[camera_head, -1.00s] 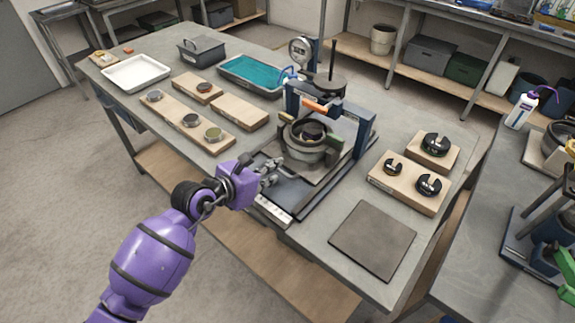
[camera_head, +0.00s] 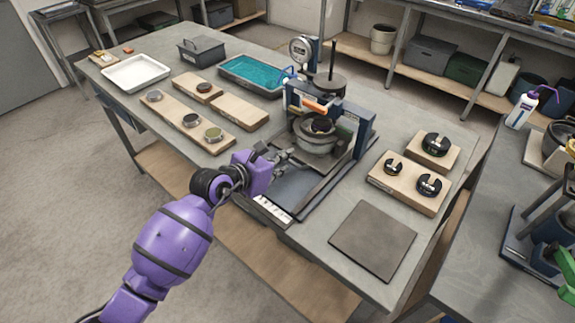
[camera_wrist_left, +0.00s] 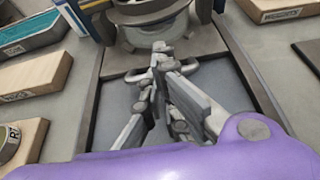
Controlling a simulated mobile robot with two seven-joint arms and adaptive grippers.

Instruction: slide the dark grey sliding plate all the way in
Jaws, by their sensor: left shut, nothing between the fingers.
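The dark grey sliding plate (camera_head: 334,157) lies in the blue-framed apparatus and bears a round grey metal bowl (camera_head: 316,142). In the left wrist view the plate (camera_wrist_left: 208,42) shows around the foot of the bowl (camera_wrist_left: 150,32), with a light grey handle (camera_wrist_left: 131,76) at its near edge. My left gripper (camera_head: 287,155) is shut and empty at the near side of the plate. In the left wrist view its fingertips (camera_wrist_left: 161,48) are at the handle's middle; whether they touch is unclear. My right gripper is not in view.
The base tray (camera_head: 297,187) is bare in front of the plate. The blue frame (camera_head: 362,133) with a dial gauge (camera_head: 301,49) stands over the bowl. Wooden blocks with slotted weights (camera_head: 410,188) and a dark flat mat (camera_head: 373,240) lie to the right. Wooden boards lie left.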

